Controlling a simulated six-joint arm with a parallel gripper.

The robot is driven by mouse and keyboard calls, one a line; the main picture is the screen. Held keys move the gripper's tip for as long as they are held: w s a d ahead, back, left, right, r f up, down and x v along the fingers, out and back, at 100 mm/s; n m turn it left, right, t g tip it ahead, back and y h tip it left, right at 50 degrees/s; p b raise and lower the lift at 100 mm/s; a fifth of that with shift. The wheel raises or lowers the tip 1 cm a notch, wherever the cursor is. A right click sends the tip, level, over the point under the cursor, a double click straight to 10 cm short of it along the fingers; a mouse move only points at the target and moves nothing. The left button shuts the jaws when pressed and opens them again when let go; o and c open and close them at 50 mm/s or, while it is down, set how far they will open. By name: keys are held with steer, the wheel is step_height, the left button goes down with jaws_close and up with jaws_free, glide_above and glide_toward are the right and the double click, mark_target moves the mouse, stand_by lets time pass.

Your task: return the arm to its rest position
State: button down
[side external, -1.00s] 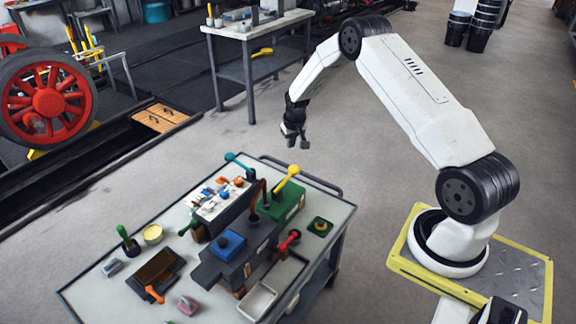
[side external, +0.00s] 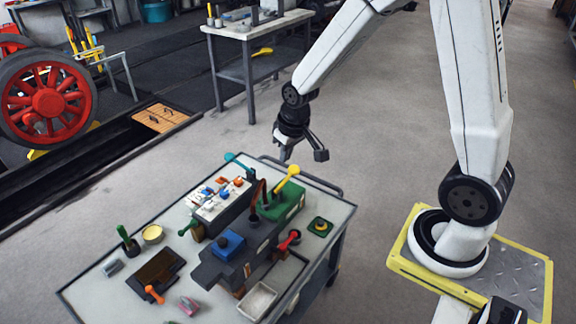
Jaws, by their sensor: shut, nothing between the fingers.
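My gripper (side external: 286,154) is shut and empty, pointing down above the far edge of the work cart (side external: 75,288). It hangs in the air near the yellow-knobbed lever (side external: 291,172) and the teal-handled lever (side external: 236,159), with a gap to the cart top that is hard to judge. A small dark block on a bracket sticks out to the right of the fingers. My arm is raised and bent, its elbow cut off by the top of the picture.
On the cart stand a dark block with a blue top (side external: 229,243), a green box (side external: 287,207), a white tray (side external: 258,301) and several small parts. A workbench (side external: 257,29) stands behind, and a red spoked wheel (side external: 47,102) at left.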

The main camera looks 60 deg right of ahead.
steer(key=s+a+r+n, duration=0.1)
steer(key=s+a, duration=0.4)
steer(key=s, duration=0.5)
steer(key=shift+r+n, duration=0.2)
steer(key=shift+n, duration=0.1)
steer(key=shift+a, duration=0.1)
stand_by(1.3)
